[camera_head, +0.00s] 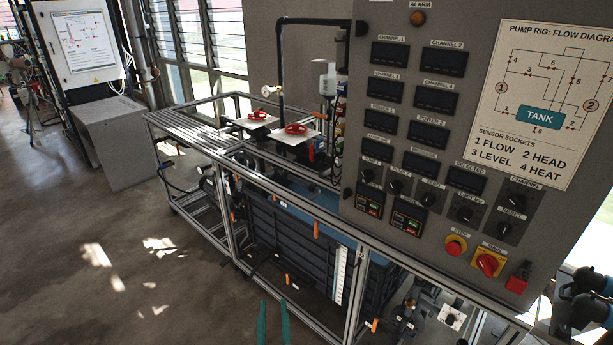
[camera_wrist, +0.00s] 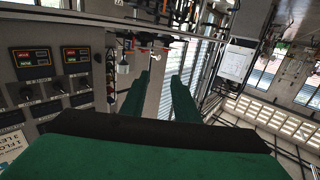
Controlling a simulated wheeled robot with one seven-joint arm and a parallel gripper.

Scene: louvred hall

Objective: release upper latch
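My gripper (camera_head: 273,304) shows at the bottom of the head view as two green fingers, apart with nothing between them. In the wrist view the two fingers (camera_wrist: 160,77) also stand apart and empty. They are not touching the rig in either view. I cannot make out for certain which part is the upper latch. Small orange handles sit on the rig, one at the upper frame rail (camera_head: 316,230) and one lower down (camera_head: 287,280). They are too small to tell whether any is a latch.
The grey control panel (camera_head: 420,130) stands at the right, above the metal-framed rig. A dark blue tank (camera_head: 290,235) sits inside the frame. Red valve handwheels (camera_head: 296,128) are on top. A white cabinet (camera_head: 85,45) stands back left. The floor at left (camera_head: 90,220) is clear.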

